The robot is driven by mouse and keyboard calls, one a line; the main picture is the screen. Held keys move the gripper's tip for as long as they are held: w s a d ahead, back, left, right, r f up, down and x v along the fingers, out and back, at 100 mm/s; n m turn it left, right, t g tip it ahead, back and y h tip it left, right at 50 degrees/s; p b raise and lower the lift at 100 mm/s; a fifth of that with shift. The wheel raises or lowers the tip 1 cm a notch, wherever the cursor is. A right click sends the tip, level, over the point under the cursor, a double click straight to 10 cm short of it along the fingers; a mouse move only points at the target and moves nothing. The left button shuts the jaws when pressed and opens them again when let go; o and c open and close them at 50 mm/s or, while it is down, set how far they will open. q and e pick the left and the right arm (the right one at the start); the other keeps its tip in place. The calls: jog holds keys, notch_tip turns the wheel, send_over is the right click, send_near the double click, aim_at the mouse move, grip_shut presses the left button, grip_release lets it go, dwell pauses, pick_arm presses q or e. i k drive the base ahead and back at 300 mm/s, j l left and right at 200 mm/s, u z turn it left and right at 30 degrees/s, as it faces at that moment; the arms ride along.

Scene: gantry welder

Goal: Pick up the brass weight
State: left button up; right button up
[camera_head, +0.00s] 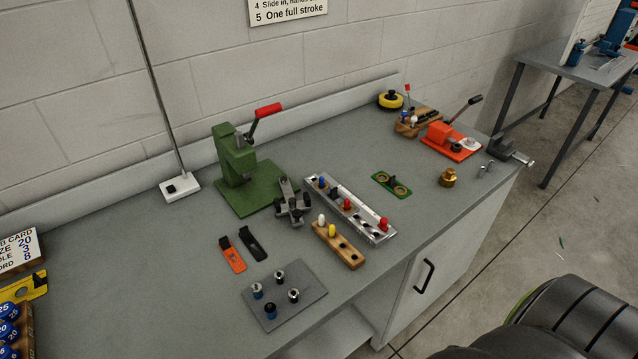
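The brass weight (447,177) is a small, gold-coloured, stepped cylinder with a narrower top. It stands upright on the grey bench top (330,130) toward the right end, near the front edge. Nothing touches it. Neither of my grippers shows in the head view.
An orange toggle clamp (448,140) and a grey vise (510,149) stand behind and right of the weight. A green plate with rings (391,185) lies to its left. A metal rail with coloured pegs (350,207) and a green press (238,171) stand farther left.

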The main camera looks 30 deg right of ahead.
aim_at(448, 178)
jog(key=z, duration=1.85)
jog(key=i+l, duration=0.15)
jog(key=l, duration=0.25)
jog(key=i+l, duration=0.15)
jog(key=l, duration=0.2)
jog(key=i+l, duration=0.15)
jog(key=l, duration=0.25)
